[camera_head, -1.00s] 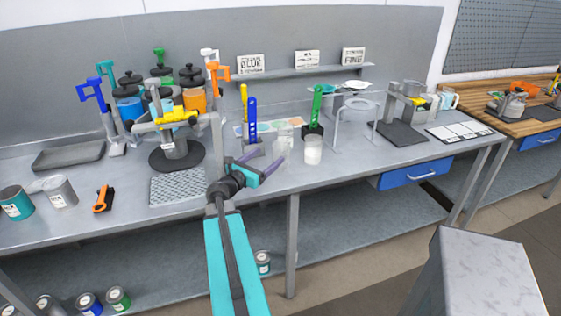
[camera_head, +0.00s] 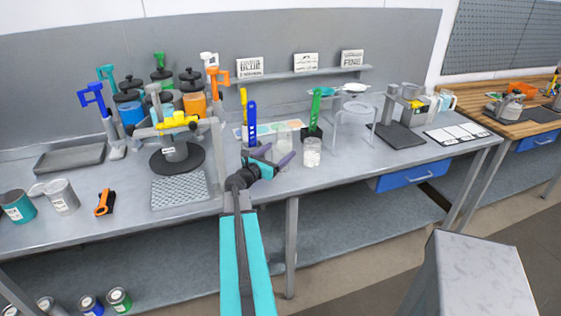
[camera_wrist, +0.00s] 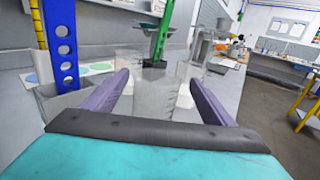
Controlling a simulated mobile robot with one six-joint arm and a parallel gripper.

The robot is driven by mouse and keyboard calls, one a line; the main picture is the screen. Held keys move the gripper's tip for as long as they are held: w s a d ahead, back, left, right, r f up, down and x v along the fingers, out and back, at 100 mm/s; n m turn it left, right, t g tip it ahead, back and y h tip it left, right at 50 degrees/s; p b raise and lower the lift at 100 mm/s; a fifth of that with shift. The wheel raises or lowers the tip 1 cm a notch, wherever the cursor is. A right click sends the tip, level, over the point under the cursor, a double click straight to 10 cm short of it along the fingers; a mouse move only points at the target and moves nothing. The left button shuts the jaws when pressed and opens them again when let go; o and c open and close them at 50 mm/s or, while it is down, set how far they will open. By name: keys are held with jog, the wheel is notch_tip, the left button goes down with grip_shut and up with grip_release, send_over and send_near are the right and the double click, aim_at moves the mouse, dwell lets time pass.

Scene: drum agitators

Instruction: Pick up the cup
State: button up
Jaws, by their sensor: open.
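Two clear cups stand on the grey bench. One cup (camera_head: 281,138) is just beyond my gripper (camera_head: 274,155), partly hidden by it. The other cup (camera_head: 312,152) stands to its right, in front of a green-handled tool. In the wrist view a clear cup (camera_wrist: 153,98) shows between the purple fingers of my gripper (camera_wrist: 158,78), with the second clear cup (camera_wrist: 190,78) overlapping it to the right. The fingers are spread, with nothing gripped. I cannot tell whether the near cup is between the fingertips or just beyond them.
A blue perforated tool (camera_head: 252,122) stands in a grey holder left of the cups. A clear ring stand (camera_head: 355,122) is to the right. A round-based clamp stand (camera_head: 178,158) and a textured mat (camera_head: 180,189) are left. The bench front right of my gripper is clear.

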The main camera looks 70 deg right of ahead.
aim_at(286, 145)
jog(key=shift+d, duration=0.35)
jog(key=shift+s+d, duration=0.1)
jog(key=shift+d, duration=0.05)
jog(key=shift+p+x, duration=1)
jog(key=shift+x, duration=0.3)
jog(key=shift+p+x, duration=0.4)
jog(key=shift+x, duration=0.75)
jog(key=shift+f, duration=0.15)
jog(key=c, duration=1.4)
